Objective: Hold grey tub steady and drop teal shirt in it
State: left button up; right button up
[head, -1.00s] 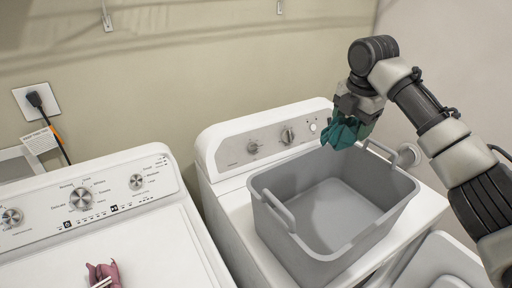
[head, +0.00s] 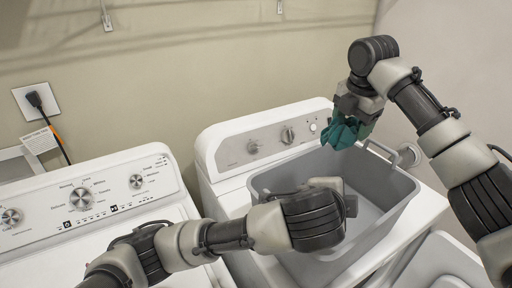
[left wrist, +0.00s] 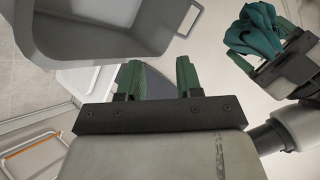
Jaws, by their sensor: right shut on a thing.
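The grey tub (head: 392,188) stands open-topped on the right-hand white machine; my left arm covers much of its front in the head view. The teal shirt (head: 346,131) is a crumpled bundle hanging from my right gripper (head: 354,112), which is shut on it above the tub's back right part. The shirt also shows at the upper right of the left wrist view (left wrist: 254,32). My left gripper (left wrist: 158,80) has its two green fingers apart with nothing between them. In that view the tub (left wrist: 100,48) is beyond the fingers, at the upper left.
Another white machine (head: 105,200) stands to the left, with a control panel at its back. The tub's machine has a back panel (head: 265,145) with knobs, close behind the tub. A wall outlet (head: 36,101) with a plugged cord is at the far left.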

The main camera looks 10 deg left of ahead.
pick_arm(q)
jog(key=w+a+r+y, duration=0.2)
jog(key=w, duration=0.2)
jog(key=n+g+y, duration=0.3)
jog(key=n+g, duration=0.5)
jog(key=g, duration=0.2)
send_over(257, 183)
jog(key=w, duration=0.1)
jog(key=f, duration=0.4)
jog(key=shift+d+f, duration=0.15)
jog(key=shift+d, duration=0.2)
jog(key=shift+n+g+h, duration=0.5)
jog(key=shift+g+h, duration=0.1)
jog(key=shift+g, duration=0.1)
jog(key=f, duration=1.2)
jog(key=shift+s+a+f, duration=0.2)
jog(key=shift+s+a, duration=0.1)
jog(key=shift+a, duration=0.05)
grip_shut()
